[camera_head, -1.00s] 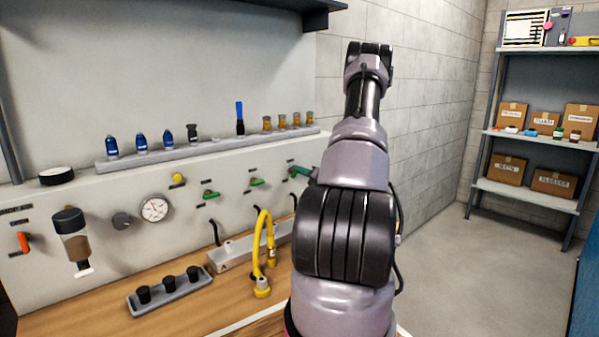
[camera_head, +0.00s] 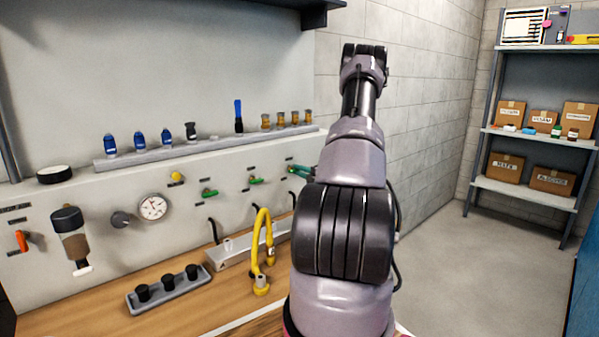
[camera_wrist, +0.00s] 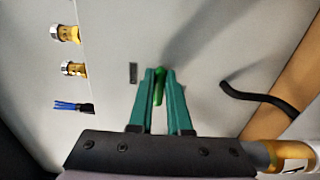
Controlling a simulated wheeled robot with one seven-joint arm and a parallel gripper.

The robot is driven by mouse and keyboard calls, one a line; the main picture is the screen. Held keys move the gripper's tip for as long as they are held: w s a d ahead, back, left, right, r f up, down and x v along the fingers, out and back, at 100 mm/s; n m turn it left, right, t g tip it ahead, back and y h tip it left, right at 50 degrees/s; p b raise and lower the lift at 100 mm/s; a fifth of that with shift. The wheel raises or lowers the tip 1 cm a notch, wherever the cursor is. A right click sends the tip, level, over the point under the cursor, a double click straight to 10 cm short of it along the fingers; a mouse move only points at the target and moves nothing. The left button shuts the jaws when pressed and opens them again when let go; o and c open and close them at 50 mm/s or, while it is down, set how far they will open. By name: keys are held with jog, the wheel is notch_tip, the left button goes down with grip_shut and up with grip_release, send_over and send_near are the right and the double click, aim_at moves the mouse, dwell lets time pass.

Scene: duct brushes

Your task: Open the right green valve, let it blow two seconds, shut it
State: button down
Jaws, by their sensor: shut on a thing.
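The right green valve's handle (camera_wrist: 160,85) shows in the wrist view between the two teal fingers of my gripper (camera_wrist: 160,88). The gripper is shut on it, and the handle runs roughly along the fingers. In the head view my gripper (camera_head: 301,171) is at the panel's right end, and its fingers and my arm hide that valve. Two other green valves, a left one (camera_head: 209,193) and a middle one (camera_head: 256,181), sit on the panel to its left. The round gauge (camera_head: 153,208) is further left; its reading is too small to tell.
A ledge (camera_head: 150,158) above the valves holds blue bottles, a blue brush (camera_head: 239,115) and several amber fittings. Below, a yellow hose (camera_head: 262,250) stands on the wooden bench, beside a grey tray (camera_head: 160,294) of black cups. A black hose (camera_wrist: 258,95) leaves the panel near my gripper.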

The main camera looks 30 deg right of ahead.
dwell(0.6)
jog(key=c, duration=0.9)
grip_release()
jog(key=shift+o, duration=0.2)
jog(key=s+d, duration=0.1)
jog(key=s, duration=0.9)
jog(key=shift+s+d, duration=0.3)
jog(key=shift+s, duration=0.1)
